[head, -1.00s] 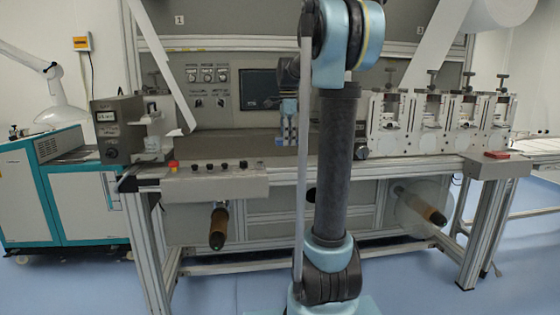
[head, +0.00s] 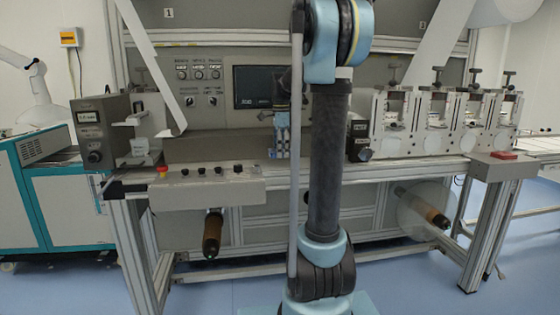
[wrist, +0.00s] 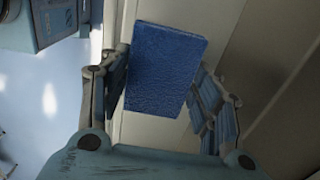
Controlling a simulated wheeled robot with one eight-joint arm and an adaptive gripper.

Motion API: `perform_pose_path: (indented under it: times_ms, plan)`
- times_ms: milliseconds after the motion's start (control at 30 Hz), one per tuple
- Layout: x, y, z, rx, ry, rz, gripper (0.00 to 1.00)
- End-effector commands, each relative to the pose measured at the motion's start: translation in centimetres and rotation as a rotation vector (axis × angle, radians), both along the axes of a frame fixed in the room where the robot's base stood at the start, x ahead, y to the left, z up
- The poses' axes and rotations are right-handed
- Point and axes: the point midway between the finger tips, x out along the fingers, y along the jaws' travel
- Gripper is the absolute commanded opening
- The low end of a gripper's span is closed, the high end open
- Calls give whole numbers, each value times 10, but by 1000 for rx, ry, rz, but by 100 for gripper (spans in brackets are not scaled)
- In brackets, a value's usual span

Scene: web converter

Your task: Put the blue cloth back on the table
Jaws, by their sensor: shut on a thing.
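The blue cloth (wrist: 165,68) shows in the wrist view as a flat, rectangular, textured dark blue piece between my two fingers. My gripper (wrist: 163,95) is shut on it, with one finger at each side edge. In the head view my gripper (head: 281,140) hangs in front of the machine's grey back panel, over or near the worktop. The table (head: 230,150) is the long grey worktop of the machine. My arm hides part of it. The cloth cannot be told apart from the blue fingers in the head view.
A control box (head: 100,130) stands at the worktop's left end, and a button panel (head: 207,190) lies along the front edge. Several clamp units (head: 440,125) line the right side. A screen (head: 258,87) is behind my gripper. A dark box (head: 358,135) stands right of my arm.

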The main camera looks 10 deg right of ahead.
Motion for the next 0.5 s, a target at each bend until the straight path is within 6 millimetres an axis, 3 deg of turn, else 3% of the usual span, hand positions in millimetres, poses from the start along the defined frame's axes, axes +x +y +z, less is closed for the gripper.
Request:
perform_pose_path:
  times_ms: [300,500]
  plan:
    - [0,-1,-37,0,0,-2,35]
    - [0,-2,-39,0,0,-2,35]
